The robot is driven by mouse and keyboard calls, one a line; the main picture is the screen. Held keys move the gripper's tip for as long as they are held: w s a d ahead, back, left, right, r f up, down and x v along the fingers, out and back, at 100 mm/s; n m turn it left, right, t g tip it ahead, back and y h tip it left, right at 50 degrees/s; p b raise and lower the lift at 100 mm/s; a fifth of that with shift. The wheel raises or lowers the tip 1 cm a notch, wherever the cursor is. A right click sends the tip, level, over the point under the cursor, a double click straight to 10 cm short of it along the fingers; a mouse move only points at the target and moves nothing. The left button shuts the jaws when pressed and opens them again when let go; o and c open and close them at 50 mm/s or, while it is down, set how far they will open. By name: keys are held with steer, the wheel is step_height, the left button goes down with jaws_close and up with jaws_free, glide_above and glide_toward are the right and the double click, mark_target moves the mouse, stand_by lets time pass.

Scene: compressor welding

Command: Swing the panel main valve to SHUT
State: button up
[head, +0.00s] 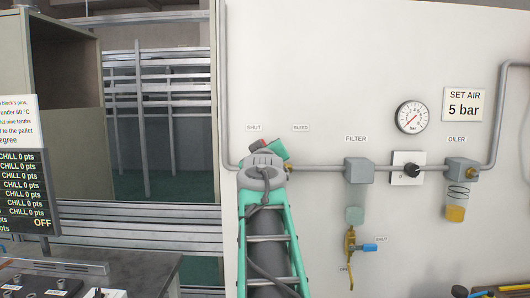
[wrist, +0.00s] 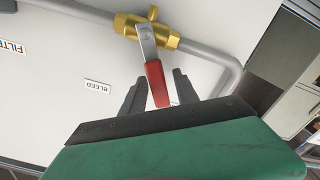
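The panel main valve shows in the wrist view as a brass body (wrist: 165,37) on a grey pipe, with a red-sleeved lever (wrist: 156,85). The lever stands off at an angle across the pipe. My gripper (wrist: 159,74) has its two dark fingers on either side of the red sleeve, with gaps visible on both sides. In the head view my green gripper hand (head: 279,149) covers most of the valve, and a bit of red lever (head: 262,143) shows beside it. The SHUT label (head: 254,128) is above left and the BLEED label (head: 301,128) above right.
A dark display board (head: 24,192) stands at left.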

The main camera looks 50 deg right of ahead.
steer(key=shift+o, duration=0.3)
steer(key=shift+r, duration=0.1)
steer(key=b+v, duration=0.2)
steer(key=v, duration=0.6)
steer(key=shift+d, duration=0.1)
